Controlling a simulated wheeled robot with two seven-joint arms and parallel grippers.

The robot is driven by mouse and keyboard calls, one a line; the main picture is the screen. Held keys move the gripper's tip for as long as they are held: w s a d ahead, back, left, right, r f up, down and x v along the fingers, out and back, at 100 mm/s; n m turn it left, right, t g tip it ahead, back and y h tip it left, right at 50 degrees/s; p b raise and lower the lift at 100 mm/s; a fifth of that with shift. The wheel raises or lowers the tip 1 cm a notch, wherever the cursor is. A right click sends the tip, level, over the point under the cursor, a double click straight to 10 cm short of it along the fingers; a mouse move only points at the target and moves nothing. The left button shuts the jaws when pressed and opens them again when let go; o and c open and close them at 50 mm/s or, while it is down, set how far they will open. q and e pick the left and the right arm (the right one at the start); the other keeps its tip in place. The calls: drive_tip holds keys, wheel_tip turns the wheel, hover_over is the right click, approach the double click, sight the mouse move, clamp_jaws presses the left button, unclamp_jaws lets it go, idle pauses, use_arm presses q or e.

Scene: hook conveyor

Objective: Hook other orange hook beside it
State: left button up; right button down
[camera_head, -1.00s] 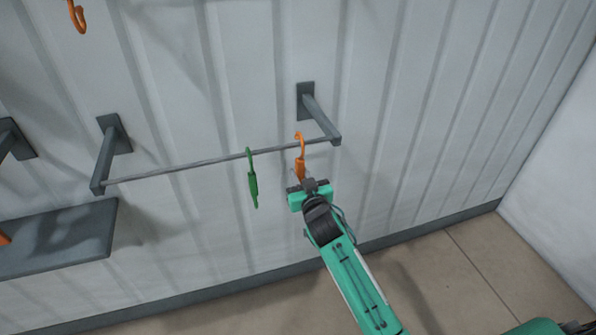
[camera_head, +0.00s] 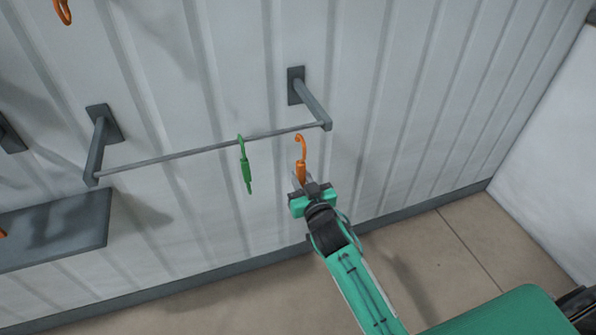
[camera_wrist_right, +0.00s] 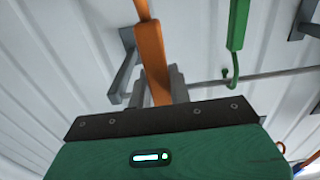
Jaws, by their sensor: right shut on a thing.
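My right gripper (camera_head: 301,184) is shut on an orange hook (camera_head: 301,172) and holds it upright by its lower body. The hook's curved top shows just below the grey rail (camera_head: 190,153) in the head view, near the rail's right end; its depth from the rail is unclear. A green hook (camera_head: 246,172) hangs on the rail to the left of the orange one. In the right wrist view the orange hook (camera_wrist_right: 152,62) stands between the fingers, its top cut off, with the green hook (camera_wrist_right: 237,28) to the right. My left gripper is not in view.
Grey wall brackets (camera_head: 312,100) carry the rail on the ribbed white wall. A grey shelf (camera_head: 60,228) is at the lower left. Another orange hook (camera_head: 63,11) shows at the upper left. The rail left of the green hook is clear.

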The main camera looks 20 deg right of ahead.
drive_tip(key=shift+s+d+p, duration=0.1)
drive_tip(key=shift+s+p, duration=0.35)
drive_tip(key=shift+s, duration=2.2)
